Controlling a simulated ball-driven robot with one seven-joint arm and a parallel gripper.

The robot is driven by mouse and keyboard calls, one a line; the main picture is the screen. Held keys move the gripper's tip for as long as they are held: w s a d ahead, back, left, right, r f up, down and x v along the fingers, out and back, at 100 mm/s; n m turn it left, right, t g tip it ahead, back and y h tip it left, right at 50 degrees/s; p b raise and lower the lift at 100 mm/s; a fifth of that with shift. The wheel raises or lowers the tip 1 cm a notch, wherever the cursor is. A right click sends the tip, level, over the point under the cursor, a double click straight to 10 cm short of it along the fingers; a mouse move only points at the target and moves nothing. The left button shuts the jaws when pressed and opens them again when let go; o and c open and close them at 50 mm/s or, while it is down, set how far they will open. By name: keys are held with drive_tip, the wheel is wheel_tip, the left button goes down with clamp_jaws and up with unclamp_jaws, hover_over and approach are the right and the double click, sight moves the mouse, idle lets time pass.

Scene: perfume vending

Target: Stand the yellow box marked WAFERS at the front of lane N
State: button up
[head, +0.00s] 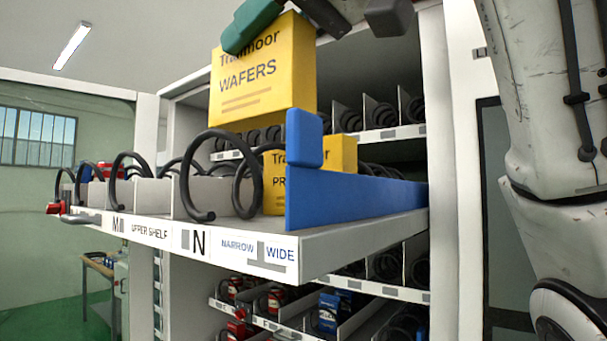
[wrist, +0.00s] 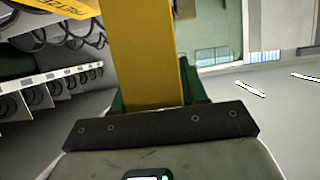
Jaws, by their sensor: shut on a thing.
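The yellow box marked WAFERS (head: 262,80) is held upright in the air above the pulled-out shelf, over lane N, in the head view. My gripper (head: 262,22) is shut on its top, with a green finger against it. In the wrist view the yellow box (wrist: 145,55) runs up from between the green fingers. Lane N (head: 197,242) carries its label on the shelf's front edge, with a black spiral coil (head: 222,175) at its front. Behind it stands another yellow box (head: 343,150), its label partly hidden by the coil and the blue divider.
A blue divider (head: 350,200) with a raised front tab borders lane N on the right. Lane M (head: 117,224) and its coils lie to the left. Lower shelves hold red packs and a blue pack (head: 329,311). A white cabinet wall (head: 455,170) stands right.

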sight(271, 121)
wheel_tip(271, 121, down, 9)
drive_tip(key=shift+f+p, duration=0.15)
drive_tip(key=shift+p, duration=0.3)
drive_tip(key=shift+f, duration=0.15)
drive_tip(key=o, duration=1.1)
drive_tip(key=b+v, duration=0.2)
drive_tip(key=v, duration=1)
drive_tip(key=shift+r+b, duration=0.25)
drive_tip(key=shift+b, duration=0.05)
